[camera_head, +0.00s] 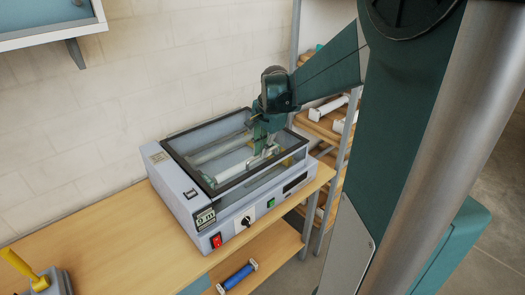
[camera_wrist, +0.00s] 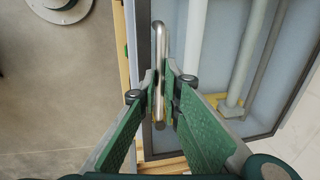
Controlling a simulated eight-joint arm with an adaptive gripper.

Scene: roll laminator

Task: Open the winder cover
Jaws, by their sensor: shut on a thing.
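The roll laminator (camera_head: 183,197) is a pale grey machine standing on a wooden table. Its winder cover (camera_head: 238,180) is a clear panel in a dark frame and appears to lie flat over the top. Pale rollers show through it. My gripper (camera_head: 260,146) is over the front part of the cover, pointing down. In the wrist view, my gripper (camera_wrist: 163,85) is shut on the metal bar handle (camera_wrist: 163,42), with green fingers on both sides of it. The handle runs beside the dark frame edge.
The wooden table (camera_head: 95,235) is clear left of the laminator, except for a yellow-handled tool (camera_head: 20,265) at its front left. A blue roll (camera_head: 238,276) lies on a lower shelf. A rack (camera_head: 320,125) stands behind at right, and a wall cabinet (camera_head: 45,18) hangs upper left.

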